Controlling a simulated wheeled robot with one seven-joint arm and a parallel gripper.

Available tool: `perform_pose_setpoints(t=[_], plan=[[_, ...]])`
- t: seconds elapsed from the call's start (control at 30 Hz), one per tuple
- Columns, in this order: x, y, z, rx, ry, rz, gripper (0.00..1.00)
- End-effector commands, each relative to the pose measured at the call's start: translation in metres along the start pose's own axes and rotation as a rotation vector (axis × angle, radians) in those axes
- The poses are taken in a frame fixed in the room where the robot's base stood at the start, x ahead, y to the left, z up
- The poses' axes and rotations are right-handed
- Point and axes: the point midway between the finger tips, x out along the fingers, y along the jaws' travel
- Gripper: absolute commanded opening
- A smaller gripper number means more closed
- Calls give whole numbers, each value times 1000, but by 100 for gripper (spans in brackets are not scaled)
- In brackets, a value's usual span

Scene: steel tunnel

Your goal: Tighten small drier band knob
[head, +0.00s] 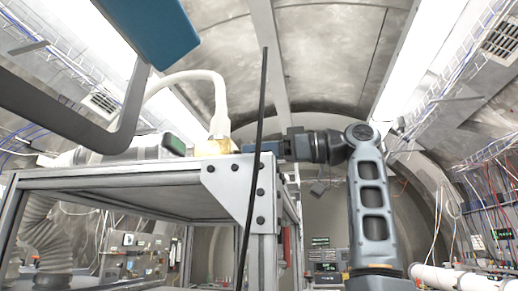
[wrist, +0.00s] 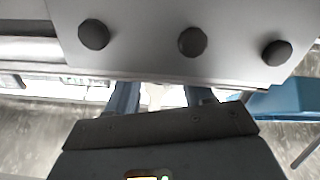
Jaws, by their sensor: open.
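My gripper (head: 266,147) is at the top corner of the metal frame, pointing left. On the frame top in the head view lies a pale cylindrical unit (head: 105,150), which may be the drier, with a green-ended part (head: 174,145). A yellowish fitting (head: 213,147) with a white hose (head: 219,105) stands just left of the gripper, seemingly apart from it. I cannot make out the small band knob in either view.
The frame's bolted corner plate (head: 232,186) is close below the gripper; a bolted plate (wrist: 150,45) fills the top of the wrist view. A thin black rod (head: 252,180) and a blue panel (head: 150,30) cross the near view. Free room lies right of the frame.

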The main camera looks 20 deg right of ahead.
Motion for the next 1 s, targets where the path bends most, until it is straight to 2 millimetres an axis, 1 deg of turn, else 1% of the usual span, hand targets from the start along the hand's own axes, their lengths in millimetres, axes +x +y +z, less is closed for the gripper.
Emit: perform_pose_setpoints(t=[0.27, 0.7, 0.83, 1.0], plan=[[2, 0, 0, 1, 0, 0, 52], [2, 0, 0, 0, 1, 0, 11], [1, 0, 0, 30, 1, 0, 11], [1, 0, 0, 155, 1, -1, 11]])
